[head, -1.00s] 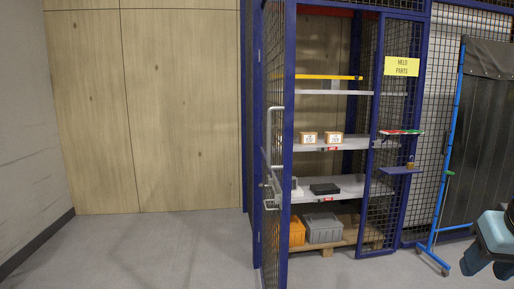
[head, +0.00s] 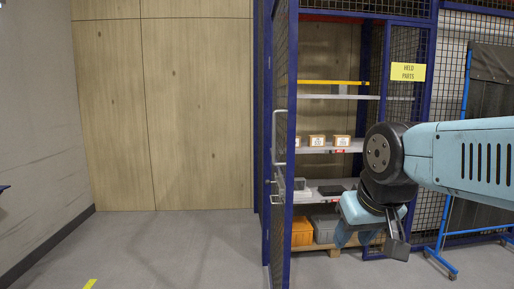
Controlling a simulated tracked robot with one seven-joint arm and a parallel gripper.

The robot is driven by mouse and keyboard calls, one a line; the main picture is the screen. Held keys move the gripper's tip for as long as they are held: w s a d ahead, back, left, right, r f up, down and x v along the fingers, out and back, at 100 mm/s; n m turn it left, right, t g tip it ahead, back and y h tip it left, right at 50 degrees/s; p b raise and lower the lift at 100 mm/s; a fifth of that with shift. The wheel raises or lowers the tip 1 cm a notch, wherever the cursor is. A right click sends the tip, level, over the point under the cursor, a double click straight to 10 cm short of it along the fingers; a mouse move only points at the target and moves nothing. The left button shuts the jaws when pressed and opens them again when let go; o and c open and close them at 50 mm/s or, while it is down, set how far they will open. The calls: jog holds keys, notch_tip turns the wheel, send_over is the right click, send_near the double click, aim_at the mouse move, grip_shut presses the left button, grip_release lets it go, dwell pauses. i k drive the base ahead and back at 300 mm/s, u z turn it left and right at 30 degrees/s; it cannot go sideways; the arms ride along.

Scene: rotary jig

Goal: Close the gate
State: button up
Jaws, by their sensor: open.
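The gate (head: 292,110) is a blue-framed mesh door at the left side of the cage opening in the head view. It stands open, swung out towards me and seen nearly edge-on. A pale vertical pull handle (head: 275,140) is on its face, with a small latch lever below. My gripper (head: 372,240) is open and empty, pointing downwards to the right of the gate. It is in front of the cage opening and apart from the gate. My arm covers the right part of the opening and the latch-side post there.
Inside the cage are shelves (head: 325,150) with small boxes, a black item, an orange bin (head: 302,232) and a grey bin (head: 324,229). A yellow sign (head: 408,72) hangs on the right mesh. A blue-framed screen (head: 488,100) stands right. Floor (head: 190,245) left of the gate is clear.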

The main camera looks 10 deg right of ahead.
aim_at(287, 180)
jog(key=u, duration=0.05)
jog(key=i, duration=0.95)
jog(key=z, duration=0.1)
